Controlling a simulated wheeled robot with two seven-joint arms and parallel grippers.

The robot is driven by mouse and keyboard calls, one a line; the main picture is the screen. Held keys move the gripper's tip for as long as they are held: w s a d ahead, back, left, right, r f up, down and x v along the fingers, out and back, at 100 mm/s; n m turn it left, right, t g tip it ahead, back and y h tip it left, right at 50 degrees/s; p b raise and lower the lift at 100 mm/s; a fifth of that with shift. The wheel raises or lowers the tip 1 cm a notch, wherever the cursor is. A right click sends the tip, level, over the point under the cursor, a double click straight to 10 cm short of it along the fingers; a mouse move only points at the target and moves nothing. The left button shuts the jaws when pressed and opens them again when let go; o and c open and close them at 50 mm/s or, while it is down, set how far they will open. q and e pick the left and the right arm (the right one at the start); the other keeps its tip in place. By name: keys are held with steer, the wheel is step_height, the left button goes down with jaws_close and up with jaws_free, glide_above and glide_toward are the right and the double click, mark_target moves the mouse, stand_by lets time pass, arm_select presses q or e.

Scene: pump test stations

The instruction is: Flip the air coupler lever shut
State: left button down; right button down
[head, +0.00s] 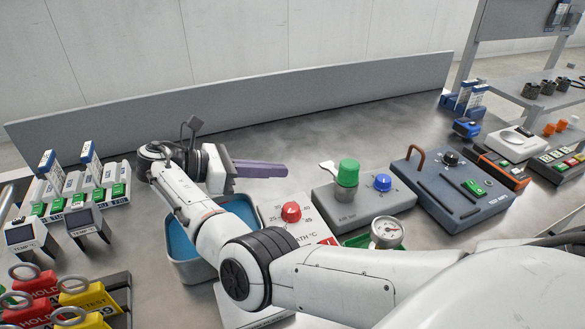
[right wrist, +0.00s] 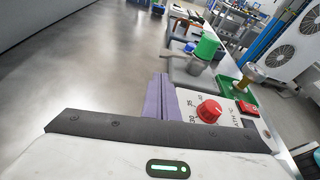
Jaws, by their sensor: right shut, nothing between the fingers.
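The air coupler, a green cylinder (head: 348,172), stands on a grey box (head: 360,203) right of the middle in the head view. A pale lever (head: 328,168) sticks out from its left side. My right gripper (head: 285,170) has purple fingers, shut and empty, pointing right towards the coupler. Its tips are apart from the lever, to its left. The shut fingers also show in the right wrist view (right wrist: 161,82). My left gripper is not in view.
A blue knob (head: 383,182) sits on the same box. The bath panel with a red knob (head: 291,212) and a blue bath (head: 178,240) lie below my right gripper. A gauge (head: 387,231) stands in front of the box. Bare bench lies behind.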

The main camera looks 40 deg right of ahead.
mark_target(333, 170)
steer(key=p+x, duration=0.1)
steer(key=x, duration=0.7)
steer(key=shift+s+d, duration=0.1)
steer(key=shift+d, duration=0.05)
steer(key=shift+s+d+f, duration=0.1)
steer(key=shift+d+f, duration=0.1)
steer(key=shift+d, duration=0.2)
